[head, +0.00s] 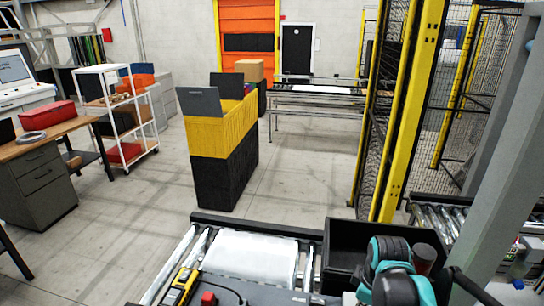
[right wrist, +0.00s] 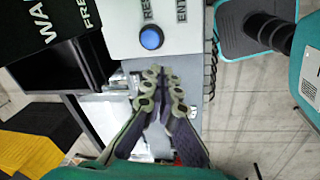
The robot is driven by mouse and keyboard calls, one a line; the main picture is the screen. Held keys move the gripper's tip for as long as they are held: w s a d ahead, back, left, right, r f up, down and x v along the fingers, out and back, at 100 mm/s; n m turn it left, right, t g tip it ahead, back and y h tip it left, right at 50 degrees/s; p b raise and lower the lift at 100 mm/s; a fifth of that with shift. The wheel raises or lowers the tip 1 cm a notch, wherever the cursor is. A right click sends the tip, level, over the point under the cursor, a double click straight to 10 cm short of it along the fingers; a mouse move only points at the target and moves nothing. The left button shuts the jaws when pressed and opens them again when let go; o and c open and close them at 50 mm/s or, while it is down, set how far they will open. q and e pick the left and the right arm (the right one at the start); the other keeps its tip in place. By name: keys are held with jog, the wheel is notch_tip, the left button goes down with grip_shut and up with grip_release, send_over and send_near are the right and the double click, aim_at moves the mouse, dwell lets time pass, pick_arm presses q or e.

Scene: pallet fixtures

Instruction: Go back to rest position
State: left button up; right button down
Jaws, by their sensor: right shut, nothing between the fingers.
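My right gripper (right wrist: 157,75) shows in the right wrist view with its two fingers brought together and nothing between them. Its tips point towards a light grey control box (right wrist: 125,22) with a blue button (right wrist: 151,38); I cannot tell whether they touch it. In the head view my right arm shows at the lower right as teal joints in front of a black bin, and its gripper cannot be made out there. My left gripper is not in view.
The black bin (head: 343,232) stands beside a conveyor with a white sheet-like item (head: 250,258). A yellow handheld device (head: 180,287) lies at the near edge. A yellow and black crate stack (head: 222,150) stands ahead. Yellow fence posts (head: 408,110) rise at right. Floor is clear at left centre.

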jog(key=s+a+f+m+b, duration=0.1)
jog(key=f+b, duration=0.1)
jog(key=s+a+f+m+t+b, duration=0.1)
jog(key=s+f+m+b, duration=0.1)
jog(key=s+a+f+m+t+b, duration=0.1)
jog(key=f, duration=0.1)
jog(key=shift+s+a+f+b, duration=0.15)
jog(key=shift+s+f+b, duration=0.05)
jog(key=shift+f+b, duration=0.2)
pick_arm(q)
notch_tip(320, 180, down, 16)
jog(key=b, duration=0.7)
jog(key=shift+b, duration=0.3)
pick_arm(e)
jog(key=s+a+f+m+t, duration=0.2)
jog(key=s+a+f+m, duration=0.1)
jog(key=f+m, duration=0.4)
jog(key=shift+s+f+t, duration=0.4)
jog(key=shift+s+f, duration=0.15)
jog(key=shift+s, duration=0.15)
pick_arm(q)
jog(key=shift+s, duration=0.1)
